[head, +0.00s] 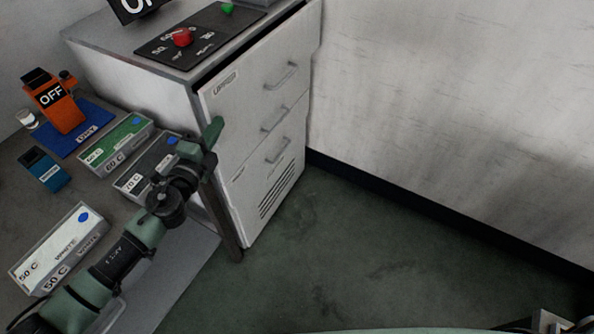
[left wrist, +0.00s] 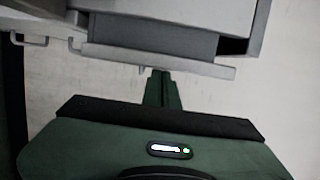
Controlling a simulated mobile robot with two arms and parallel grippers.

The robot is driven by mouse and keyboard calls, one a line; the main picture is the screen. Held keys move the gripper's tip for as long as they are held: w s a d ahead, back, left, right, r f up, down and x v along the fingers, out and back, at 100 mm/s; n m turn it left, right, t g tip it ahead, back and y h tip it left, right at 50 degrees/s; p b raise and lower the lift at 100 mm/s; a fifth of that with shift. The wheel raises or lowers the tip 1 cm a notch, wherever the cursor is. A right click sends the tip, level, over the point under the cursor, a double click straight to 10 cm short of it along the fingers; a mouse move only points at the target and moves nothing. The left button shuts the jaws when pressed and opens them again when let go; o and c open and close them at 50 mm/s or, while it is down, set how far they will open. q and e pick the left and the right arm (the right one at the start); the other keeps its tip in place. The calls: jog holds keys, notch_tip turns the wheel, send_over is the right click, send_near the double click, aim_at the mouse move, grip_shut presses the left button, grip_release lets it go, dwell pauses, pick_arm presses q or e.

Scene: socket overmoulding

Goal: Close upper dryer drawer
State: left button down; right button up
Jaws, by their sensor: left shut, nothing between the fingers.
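The dryer (head: 130,72) is a white cabinet at the upper middle of the head view. Its upper drawer (head: 248,85), labelled UPPER, has a bar handle (head: 285,75) and stands a little out from the body, with a dark gap along its top edge. In the left wrist view the drawer front (left wrist: 210,67) also stands out from the cabinet. My left gripper (head: 214,135) is shut and empty, in front of the dryer near its left side. Its fingers (left wrist: 161,88) point at the drawer front; I cannot tell whether they touch it.
More handles (head: 277,150) sit lower on the dryer. A control panel with a red knob (head: 182,37) is on top. The table at left holds boxes (head: 62,245), an orange device marked OFF (head: 55,102) and a blue mat (head: 75,140). The floor (head: 340,230) at right is clear.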

aim_at(203, 121)
pick_arm(q)
jog(key=w+a, duration=0.1)
jog(key=w+a+b, duration=0.1)
jog(key=a, duration=0.1)
jog(key=shift+w+a+r, duration=0.1)
jog(key=shift+a+r, duration=0.05)
jog(key=shift+a, duration=0.05)
jog(key=shift+a, duration=0.1)
dwell(0.3)
